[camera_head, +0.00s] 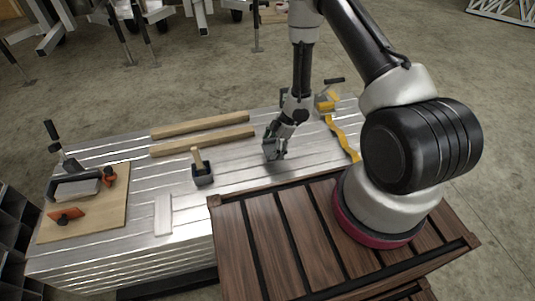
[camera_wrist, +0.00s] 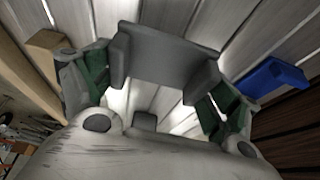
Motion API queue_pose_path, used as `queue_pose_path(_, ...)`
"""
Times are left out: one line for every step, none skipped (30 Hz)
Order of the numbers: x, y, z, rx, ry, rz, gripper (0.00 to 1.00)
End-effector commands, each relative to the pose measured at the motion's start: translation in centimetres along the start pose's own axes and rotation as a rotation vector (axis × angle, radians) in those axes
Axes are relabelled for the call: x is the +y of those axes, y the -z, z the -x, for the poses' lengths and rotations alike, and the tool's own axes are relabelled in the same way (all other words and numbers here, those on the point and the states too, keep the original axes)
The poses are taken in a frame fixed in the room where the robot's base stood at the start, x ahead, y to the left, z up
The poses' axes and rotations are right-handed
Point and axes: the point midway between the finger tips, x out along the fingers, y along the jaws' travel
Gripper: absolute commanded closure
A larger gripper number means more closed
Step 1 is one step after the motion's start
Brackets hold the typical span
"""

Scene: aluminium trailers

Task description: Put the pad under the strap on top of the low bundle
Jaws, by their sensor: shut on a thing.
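The low bundle (camera_head: 225,150) is a wide stack of silvery aluminium planks. A yellow strap (camera_head: 343,137) runs over its right end, with a dark-handled yellow ratchet (camera_head: 326,102) near the far edge. My gripper (camera_head: 274,148) is low over the middle of the bundle, left of the strap. In the wrist view my gripper (camera_wrist: 155,85) is shut on a grey, channel-shaped pad (camera_wrist: 165,55), which spans between the fingers. Planks show beyond the pad. I cannot tell whether the pad touches them. In the head view the pad blends with the fingers.
Two timber battens (camera_head: 200,126) lie left of my gripper. A small dark box (camera_head: 203,178) with a wooden handle stands nearer. A wooden board (camera_head: 115,213) with tools lies at the left end. A blue piece (camera_wrist: 270,78) shows right in the wrist view. Planks between gripper and strap look clear.

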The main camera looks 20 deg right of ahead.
Motion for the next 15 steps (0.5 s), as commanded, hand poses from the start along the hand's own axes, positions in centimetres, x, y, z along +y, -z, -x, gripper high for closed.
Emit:
queue_pose_path(-0.1, -0.1, -0.4, 0.0, 0.002, -0.001, 0.36)
queue_pose_path(-0.1, -0.2, -0.6, 0.0, 0.002, -0.001, 0.36)
queue_pose_path(-0.1, -0.4, -1.1, 0.0, 0.002, -0.001, 0.36)
queue_pose_path(-0.1, -0.6, -1.5, 0.0, 0.002, -0.001, 0.36)
queue_pose_path(-0.1, -0.8, -1.9, 0.0, 0.002, -0.001, 0.36)
queue_pose_path(-0.1, -1.0, -2.6, 0.0, 0.003, -0.001, 0.36)
queue_pose_path(-0.1, -1.2, -3.0, 0.0, 0.003, -0.001, 0.36)
queue_pose_path(-0.1, -1.4, -3.4, 0.0, 0.002, -0.001, 0.36)
queue_pose_path(-0.1, -1.5, -3.8, 0.0, 0.001, -0.001, 0.36)
queue_pose_path(-0.1, -1.6, -3.9, 0.0, 0.001, -0.001, 0.36)
queue_pose_path(-0.1, -1.6, -4.0, 0.0, 0.0, -0.001, 0.36)
queue_pose_path(0.0, -1.6, -4.0, 0.0, 0.0, -0.001, 0.36)
queue_pose_path(0.0, -1.6, -3.9, 0.0, 0.0, -0.001, 0.36)
queue_pose_path(0.0, -1.6, -3.9, 0.0, 0.0, -0.001, 0.36)
queue_pose_path(0.0, -1.6, -3.9, 0.0, 0.0, -0.001, 0.36)
